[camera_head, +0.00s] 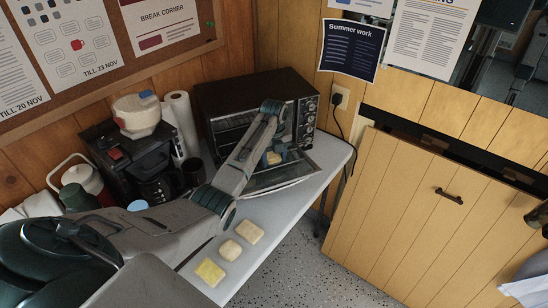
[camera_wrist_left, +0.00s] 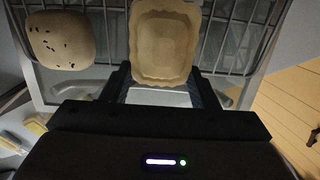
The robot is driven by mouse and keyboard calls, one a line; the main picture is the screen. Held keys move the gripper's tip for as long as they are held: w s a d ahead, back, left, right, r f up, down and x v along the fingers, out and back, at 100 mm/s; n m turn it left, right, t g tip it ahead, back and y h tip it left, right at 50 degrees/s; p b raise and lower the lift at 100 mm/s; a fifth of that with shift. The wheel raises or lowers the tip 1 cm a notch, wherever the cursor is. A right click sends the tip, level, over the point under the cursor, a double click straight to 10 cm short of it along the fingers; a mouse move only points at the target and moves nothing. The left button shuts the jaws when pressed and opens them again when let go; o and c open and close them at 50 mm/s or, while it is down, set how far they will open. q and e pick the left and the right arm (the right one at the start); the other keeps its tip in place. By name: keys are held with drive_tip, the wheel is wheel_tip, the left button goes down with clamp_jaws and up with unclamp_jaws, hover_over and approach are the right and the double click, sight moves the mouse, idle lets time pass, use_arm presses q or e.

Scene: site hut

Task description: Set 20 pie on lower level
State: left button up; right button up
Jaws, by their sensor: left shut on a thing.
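The toaster oven (camera_head: 285,90) stands at the back of the white table with its glass door folded down. My left gripper (camera_head: 277,155) is at the oven's open front, over the lowered door. It is shut on a pale, fluted pie (camera_head: 273,158). In the left wrist view the pie (camera_wrist_left: 165,42) sits between the two fingers (camera_wrist_left: 163,90), with a wire rack behind it. A rounded bun with dark specks (camera_wrist_left: 61,40) lies on the rack to the left of the pie. My forearm hides part of the oven's inside. My right gripper is not in view.
On the white table (camera_head: 283,215) lie a yellow square piece (camera_head: 209,272), a rounded piece (camera_head: 230,250) and a pale rectangular piece (camera_head: 249,231). A coffee maker (camera_head: 135,155), a paper roll (camera_head: 182,122) and a dark mug (camera_head: 194,172) stand left of the oven.

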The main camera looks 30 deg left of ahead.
use_arm(q)
drive_tip(key=o, duration=1)
drive_tip(key=shift+f, duration=0.1)
drive_tip(key=shift+o, duration=0.2)
wheel_tip(320, 180, up, 9)
drive_tip(key=b, duration=0.2)
drive_tip(key=shift+w+r+b, duration=0.1)
drive_tip(key=shift+r+b, duration=0.1)
drive_tip(key=shift+b, duration=0.1)
drive_tip(key=shift+r+p, duration=1.35)
drive_tip(key=shift+r, duration=0.15)
drive_tip(key=shift+f, duration=0.1)
